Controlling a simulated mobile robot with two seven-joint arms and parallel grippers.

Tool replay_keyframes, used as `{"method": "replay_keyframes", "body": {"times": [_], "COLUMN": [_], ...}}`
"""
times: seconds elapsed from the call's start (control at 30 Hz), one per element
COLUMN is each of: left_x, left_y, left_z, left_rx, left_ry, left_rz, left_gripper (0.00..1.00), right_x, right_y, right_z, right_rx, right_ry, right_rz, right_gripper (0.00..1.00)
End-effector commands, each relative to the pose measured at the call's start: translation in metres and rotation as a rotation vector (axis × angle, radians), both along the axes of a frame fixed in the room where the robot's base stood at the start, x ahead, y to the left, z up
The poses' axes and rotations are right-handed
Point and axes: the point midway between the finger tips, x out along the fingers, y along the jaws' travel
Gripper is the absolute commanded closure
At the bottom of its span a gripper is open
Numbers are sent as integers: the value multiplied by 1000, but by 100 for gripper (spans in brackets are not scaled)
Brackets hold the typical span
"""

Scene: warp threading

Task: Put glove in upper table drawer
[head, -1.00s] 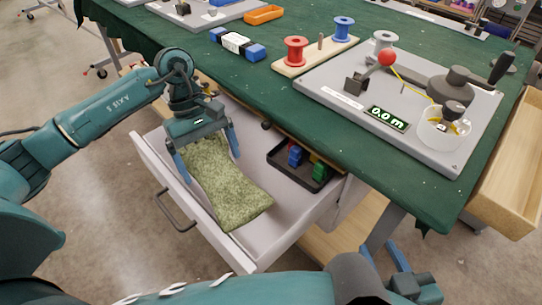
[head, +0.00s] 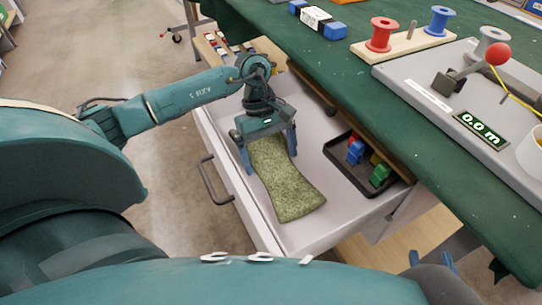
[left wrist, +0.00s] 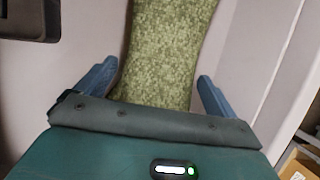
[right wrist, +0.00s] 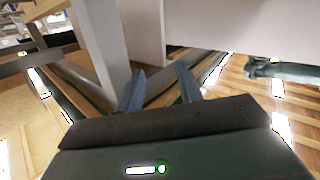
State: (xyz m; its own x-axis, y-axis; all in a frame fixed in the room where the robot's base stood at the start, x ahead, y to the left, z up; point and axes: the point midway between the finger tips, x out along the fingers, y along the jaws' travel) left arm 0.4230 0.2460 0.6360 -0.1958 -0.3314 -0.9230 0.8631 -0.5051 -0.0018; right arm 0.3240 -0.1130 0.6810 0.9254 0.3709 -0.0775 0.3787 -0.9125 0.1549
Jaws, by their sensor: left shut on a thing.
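My left gripper (head: 270,163) is over the drawer, shut on the near-wrist end of the glove, one finger at each side. The left wrist view shows the glove (left wrist: 165,50) between the widely spaced fingers (left wrist: 157,72). The glove's free end stretches toward the near wall. My right gripper (right wrist: 160,73) is open and empty, low beneath the table; its blue fingertips (head: 432,262) barely show in the head view.
A black tray (head: 368,186) with red, blue and green pieces sits at the drawer's right side. The drawer handle (head: 213,182) is on its front. The table (head: 400,130) overhangs the drawer's back edge. Table legs and wooden boards surround my right gripper.

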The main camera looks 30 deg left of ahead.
Motion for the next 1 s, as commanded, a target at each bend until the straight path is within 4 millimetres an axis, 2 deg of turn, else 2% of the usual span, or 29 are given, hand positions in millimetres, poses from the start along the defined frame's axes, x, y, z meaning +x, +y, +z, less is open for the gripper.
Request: {"method": "replay_keyframes", "body": {"times": [0.03,0.37,0.4,0.47,0.7,0.87,1.0], "left_x": [0,0,0,0,0,3,9], "left_y": [0,0,0,0,0,4,13], "left_z": [-7,-11,-10,-9,-8,5,33], "left_rx": [-2,0,0,0,0,1,1], "left_ry": [1,-1,-1,-1,-1,-4,-6], "left_rz": [0,-2,-2,-2,-2,0,0], "left_gripper": [29,29,4,0,0,0,0], "right_x": [0,0,0,0,0,0,0], "right_y": [0,1,1,2,2,1,0], "right_z": [-1,-3,0,1,2,1,2], "right_rx": [1,3,4,5,6,-1,-4], "right_ry": [-9,-25,-35,-39,-39,-2,30], "right_rz": [3,4,7,8,9,4,2], "right_gripper": [64,64,64,64,64,64,64]}}
